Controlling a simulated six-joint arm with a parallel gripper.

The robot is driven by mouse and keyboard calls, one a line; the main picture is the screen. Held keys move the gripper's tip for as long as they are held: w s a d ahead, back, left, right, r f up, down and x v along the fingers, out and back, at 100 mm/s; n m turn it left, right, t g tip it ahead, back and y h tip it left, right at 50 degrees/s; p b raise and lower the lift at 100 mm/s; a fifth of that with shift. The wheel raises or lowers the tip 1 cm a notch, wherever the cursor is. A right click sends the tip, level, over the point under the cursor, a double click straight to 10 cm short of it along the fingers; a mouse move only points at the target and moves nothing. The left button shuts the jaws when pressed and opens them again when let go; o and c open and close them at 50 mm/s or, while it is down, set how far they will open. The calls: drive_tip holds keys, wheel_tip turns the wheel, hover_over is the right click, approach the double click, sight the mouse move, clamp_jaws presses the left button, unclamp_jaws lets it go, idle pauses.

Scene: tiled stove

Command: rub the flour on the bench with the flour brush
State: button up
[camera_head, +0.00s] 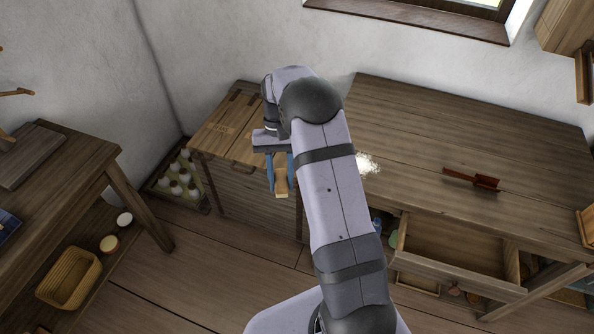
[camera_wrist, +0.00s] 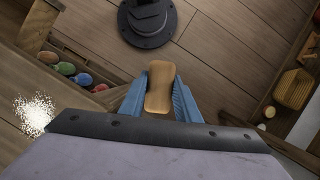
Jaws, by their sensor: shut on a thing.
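My gripper (camera_head: 280,178) is shut on a light wooden block with a waisted shape, which I take to be the flour brush (camera_head: 281,186). The brush also shows between the blue fingers in the wrist view (camera_wrist: 160,88); I see no bristles. My gripper holds it in front of the wooden chest, left of the bench (camera_head: 430,130). White flour (camera_head: 368,163) lies in a small scattered patch on the bench, right of my arm, partly hidden by it. The flour also shows at the left of the wrist view (camera_wrist: 35,113), apart from the brush.
The wooden chest (camera_head: 222,125) adjoins the bench on the left. A bottle crate (camera_head: 203,202) stands on the floor. A side table (camera_head: 75,160) with a basket (camera_head: 70,278) below is at left.

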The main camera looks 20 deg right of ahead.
drive_tip(key=w+d+r+m+t+y+p, duration=0.1)
drive_tip(key=w+d+m+t+p, duration=0.1)
drive_tip(key=d+m, duration=0.9)
drive_tip(key=w+d+r+m+t+p, duration=0.2)
drive_tip(key=w+d+m+t, duration=0.3)
drive_tip(key=d+m, duration=0.6)
drive_tip(key=d, duration=0.8)
drive_tip(key=shift+m+y, duration=0.4)
